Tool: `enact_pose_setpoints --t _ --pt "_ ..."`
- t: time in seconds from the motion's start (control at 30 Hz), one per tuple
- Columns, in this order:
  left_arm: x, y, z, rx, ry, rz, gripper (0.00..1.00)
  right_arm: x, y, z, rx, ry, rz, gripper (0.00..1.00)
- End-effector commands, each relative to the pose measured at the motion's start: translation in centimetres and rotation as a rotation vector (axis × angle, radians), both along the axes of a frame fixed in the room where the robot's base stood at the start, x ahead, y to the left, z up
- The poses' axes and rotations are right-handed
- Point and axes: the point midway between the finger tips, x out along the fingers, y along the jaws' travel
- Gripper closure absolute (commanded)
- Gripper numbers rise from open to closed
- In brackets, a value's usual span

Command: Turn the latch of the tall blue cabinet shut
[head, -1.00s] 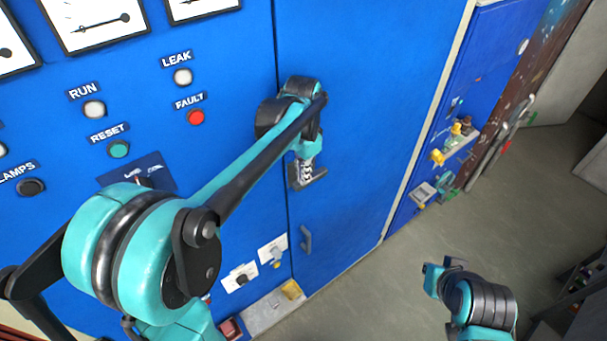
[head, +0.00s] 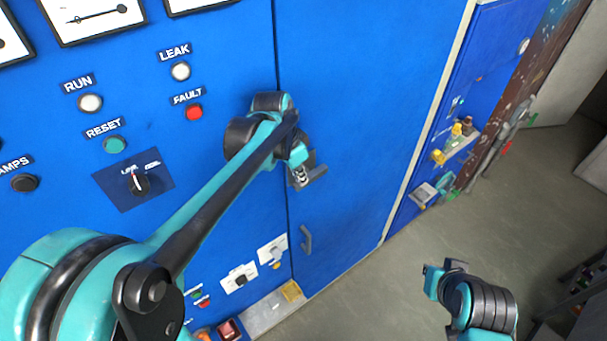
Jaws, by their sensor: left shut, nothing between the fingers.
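The tall blue cabinet door (head: 370,110) fills the middle of the head view. A grey latch lever (head: 317,176) sits on the door near its left seam, running slightly up to the right. My left gripper (head: 299,178) is shut and empty, at the left part of the lever. The fingers overlap the lever in the picture, and I cannot tell whether they touch it. My wrist hides part of the latch mounting.
A grey pull handle (head: 306,240) is lower on the door. Left of the seam is a panel with lamps, a reset button (head: 115,145) and a rotary switch (head: 139,183). Another blue cabinet with small fittings (head: 455,145) stands at the right. Open floor (head: 400,265) lies in front.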

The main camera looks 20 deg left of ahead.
Motion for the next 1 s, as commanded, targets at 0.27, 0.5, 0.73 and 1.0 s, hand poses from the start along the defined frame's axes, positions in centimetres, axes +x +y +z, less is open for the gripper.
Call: enact_pose_setpoints --t 0.27,0.5,0.73,1.0 --pt "-0.7 0.6 -1.6 -0.146 -0.188 0.005 1.00 0.0 0.0 -2.4 0.000 0.000 0.000 1.00" --pt "-1.0 0.9 -2.9 -0.287 -0.370 0.006 1.00 0.0 0.0 -5.0 0.000 0.000 0.000 1.00" --pt "-1.1 0.9 -4.2 -0.420 -0.542 0.004 1.00 0.0 0.0 -8.3 0.000 0.000 0.000 1.00" --pt "-0.9 0.8 -5.5 -0.576 -0.741 0.002 1.00 0.0 0.0 -12.5 0.000 0.000 0.000 1.00"
